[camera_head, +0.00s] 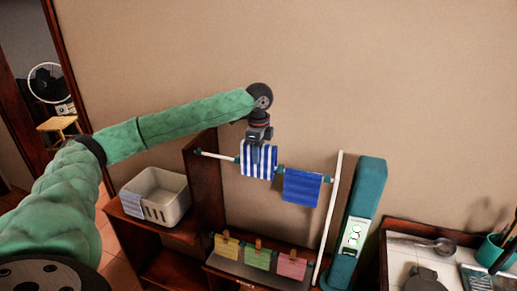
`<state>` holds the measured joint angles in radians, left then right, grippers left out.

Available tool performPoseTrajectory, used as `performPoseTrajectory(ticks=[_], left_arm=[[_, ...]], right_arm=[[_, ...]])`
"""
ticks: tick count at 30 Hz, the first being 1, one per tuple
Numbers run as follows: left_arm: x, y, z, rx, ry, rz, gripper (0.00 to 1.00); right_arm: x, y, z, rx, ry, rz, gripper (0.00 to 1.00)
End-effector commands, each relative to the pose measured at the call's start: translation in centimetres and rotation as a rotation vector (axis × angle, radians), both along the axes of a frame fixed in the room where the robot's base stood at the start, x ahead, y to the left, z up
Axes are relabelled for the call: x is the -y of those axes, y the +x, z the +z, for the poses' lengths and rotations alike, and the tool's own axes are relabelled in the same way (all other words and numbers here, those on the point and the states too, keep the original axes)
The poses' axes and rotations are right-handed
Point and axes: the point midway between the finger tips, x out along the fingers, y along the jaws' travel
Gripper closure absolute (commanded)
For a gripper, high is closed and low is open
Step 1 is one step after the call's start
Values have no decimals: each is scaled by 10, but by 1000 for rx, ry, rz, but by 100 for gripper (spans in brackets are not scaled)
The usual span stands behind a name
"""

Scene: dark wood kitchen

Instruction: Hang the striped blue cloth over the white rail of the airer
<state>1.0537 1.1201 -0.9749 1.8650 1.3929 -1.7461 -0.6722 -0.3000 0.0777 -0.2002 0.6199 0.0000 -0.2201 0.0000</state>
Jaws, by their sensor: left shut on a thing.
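The blue and white striped cloth (258,162) hangs down from my left gripper (258,141), which is shut on its top edge. The cloth is at the white rail (217,155) of the airer and hides a stretch of it. I cannot tell whether the cloth lies over the rail or only hangs in front of it. A plain blue cloth (302,187) hangs on the same rail just to the right. My right gripper is not in view.
A white basket (172,209) with a pale cloth over its rim stands at left. Yellow, green and pink pegged cloths (257,259) are below the rail. A white post (329,220) and a teal box (366,200) stand right. A counter (400,251) is at far right.

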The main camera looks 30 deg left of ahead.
Motion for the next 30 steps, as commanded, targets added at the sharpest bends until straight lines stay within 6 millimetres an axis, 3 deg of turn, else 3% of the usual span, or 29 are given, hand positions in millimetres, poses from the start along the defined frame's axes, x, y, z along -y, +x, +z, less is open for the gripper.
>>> performPoseTrajectory(ticks=[30], left_arm=[[0,0,-64,-1,0,0,89]], right_arm=[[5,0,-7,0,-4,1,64]])
